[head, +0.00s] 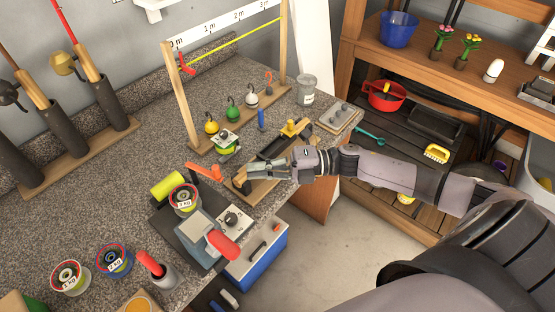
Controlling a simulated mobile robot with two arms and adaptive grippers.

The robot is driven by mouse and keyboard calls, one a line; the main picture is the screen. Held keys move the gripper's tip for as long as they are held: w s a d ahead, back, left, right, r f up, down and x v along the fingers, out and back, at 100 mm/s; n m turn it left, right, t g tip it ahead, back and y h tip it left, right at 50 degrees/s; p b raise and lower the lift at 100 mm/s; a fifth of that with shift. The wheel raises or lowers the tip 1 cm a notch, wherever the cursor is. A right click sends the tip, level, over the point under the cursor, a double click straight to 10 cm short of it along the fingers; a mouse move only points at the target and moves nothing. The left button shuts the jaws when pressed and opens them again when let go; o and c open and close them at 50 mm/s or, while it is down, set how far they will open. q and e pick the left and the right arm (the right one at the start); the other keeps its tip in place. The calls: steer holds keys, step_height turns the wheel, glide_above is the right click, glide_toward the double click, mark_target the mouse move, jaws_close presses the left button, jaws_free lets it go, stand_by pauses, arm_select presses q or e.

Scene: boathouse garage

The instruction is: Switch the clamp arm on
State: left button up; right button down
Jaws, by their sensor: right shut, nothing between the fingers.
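My right gripper (266,170) reaches in from the right. It is shut and empty, low over a wooden board (264,187) at the bench's right edge. The board carries dark parts and a yellow knob (291,127). An orange lever-like piece (204,172) lies left of the gripper, apart from it. Nearer stands a grey device (201,238) with a red handle (222,245) and a dial plate (235,219). I cannot tell for certain which of these is the clamp arm. The gripper hides part of the board. My left gripper is not in view.
Weighted spools (184,198) stand on the speckled bench (110,188). A blue box (258,250) is below the bench edge. A wooden shelf (473,80) is at right.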

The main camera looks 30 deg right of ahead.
steer(key=p+x, duration=0.1)
steer(key=x, duration=0.3)
steer(key=shift+w+a+r+p, duration=0.2)
steer(key=shift+a+p, duration=0.15)
steer(key=shift+p, duration=0.05)
steer(key=shift+w+a+f, duration=0.2)
steer(key=shift+a, duration=0.25)
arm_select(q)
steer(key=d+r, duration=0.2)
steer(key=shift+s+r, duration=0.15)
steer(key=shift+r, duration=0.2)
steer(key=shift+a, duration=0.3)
arm_select(e)
steer(key=shift+a, duration=0.1)
